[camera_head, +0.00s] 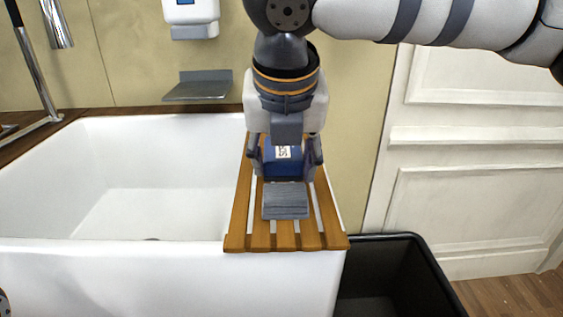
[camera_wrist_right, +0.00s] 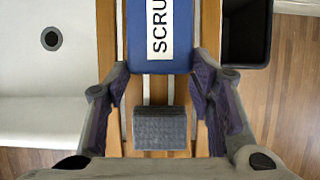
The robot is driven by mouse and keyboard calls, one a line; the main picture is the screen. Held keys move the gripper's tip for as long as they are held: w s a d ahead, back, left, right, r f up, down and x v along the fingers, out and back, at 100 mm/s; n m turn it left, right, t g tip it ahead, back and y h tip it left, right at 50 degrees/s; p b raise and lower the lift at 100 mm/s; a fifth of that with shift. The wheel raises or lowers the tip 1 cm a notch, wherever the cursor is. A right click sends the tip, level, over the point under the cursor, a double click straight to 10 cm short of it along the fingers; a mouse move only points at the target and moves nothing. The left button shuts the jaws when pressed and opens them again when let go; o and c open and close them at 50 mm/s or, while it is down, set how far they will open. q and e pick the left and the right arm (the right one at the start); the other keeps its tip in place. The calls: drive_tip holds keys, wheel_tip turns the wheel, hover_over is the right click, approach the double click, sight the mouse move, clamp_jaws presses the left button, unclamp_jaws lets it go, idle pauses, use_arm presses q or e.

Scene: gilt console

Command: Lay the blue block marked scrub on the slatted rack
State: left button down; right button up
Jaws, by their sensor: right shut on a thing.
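The blue block marked scrub (camera_head: 283,160) has a white label, and part of it is hidden by my gripper in the head view. The label shows "SCRU" in the right wrist view (camera_wrist_right: 140,32). My right gripper (camera_head: 286,163) points down over the slatted rack and is shut on the block, one finger at each side. The wooden slatted rack (camera_head: 235,225) spans the right end of the white sink. The block is over the rack's middle; I cannot tell whether it touches the slats.
A grey ribbed block (camera_head: 285,201) is at the rack's near part, just in front of the blue block. The white sink (camera_head: 60,160) lies left, open and empty. A black bin (camera_head: 400,265) stands at the lower right. A grey shelf (camera_head: 198,86) is on the wall.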

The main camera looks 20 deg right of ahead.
drive_tip(key=shift+s, duration=0.1)
drive_tip(key=o, duration=1.3)
drive_tip(key=shift+r, duration=0.3)
use_arm(q)
drive_tip(key=shift+t, duration=0.6)
drive_tip(key=w+r+p, duration=0.2)
drive_tip(key=w+r, duration=0.1)
use_arm(e)
drive_tip(key=v, duration=1.1)
drive_tip(key=shift+s+a+r, duration=0.1)
drive_tip(key=shift+s+r, duration=0.1)
drive_tip(key=shift+r, duration=0.05)
